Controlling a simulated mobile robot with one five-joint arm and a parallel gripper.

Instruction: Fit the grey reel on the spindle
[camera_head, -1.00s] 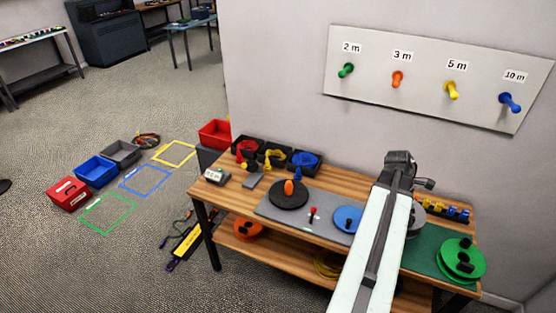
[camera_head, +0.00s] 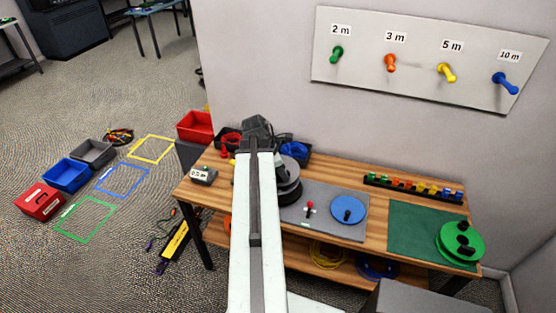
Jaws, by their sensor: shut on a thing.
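The grey reel (camera_head: 289,168) shows as a dark grey disc just right of my arm. It is over the round black base (camera_head: 290,194) that carries the orange spindle. My gripper (camera_head: 257,140) is at the far end of the arm, shut on the grey reel. Its fingertips are hidden behind the wrist and arm. The orange spindle is also hidden, so I cannot tell whether the reel is around it or above it.
Green reels (camera_head: 460,242) lie at the right on the green mat (camera_head: 412,225). A rack of coloured pieces (camera_head: 412,187) stands along the back.

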